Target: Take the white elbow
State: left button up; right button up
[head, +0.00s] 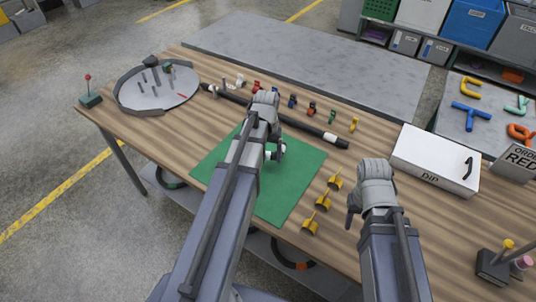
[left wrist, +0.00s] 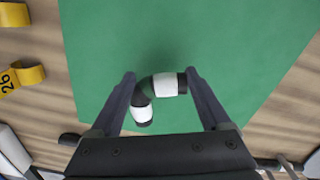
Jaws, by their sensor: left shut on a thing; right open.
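The white elbow (left wrist: 166,84) is a short bent pipe piece with white bands and black sections. It sits between the fingers of my left gripper (left wrist: 160,78), which is shut on it over the green mat (left wrist: 215,30). In the head view my left gripper (head: 275,152) is above the mat (head: 298,175), and a small white part of the elbow (head: 268,155) shows beside it; my arm hides the rest. Whether the elbow touches the mat I cannot tell. My right gripper (head: 353,212) is open and empty over the table's front right.
Yellow clips (head: 322,203) stand right of the mat. A black hose (head: 315,130) and several small coloured clips lie behind it. A round grey tray (head: 160,95) with pegs is at the left, a white box (head: 436,158) at the right. The wooden table (head: 120,120) has bare room at the left.

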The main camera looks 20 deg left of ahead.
aim_at(268, 157)
pick_arm(q)
notch_tip(268, 157, up, 6)
jog(key=p, duration=0.5)
jog(key=shift+r, duration=0.25)
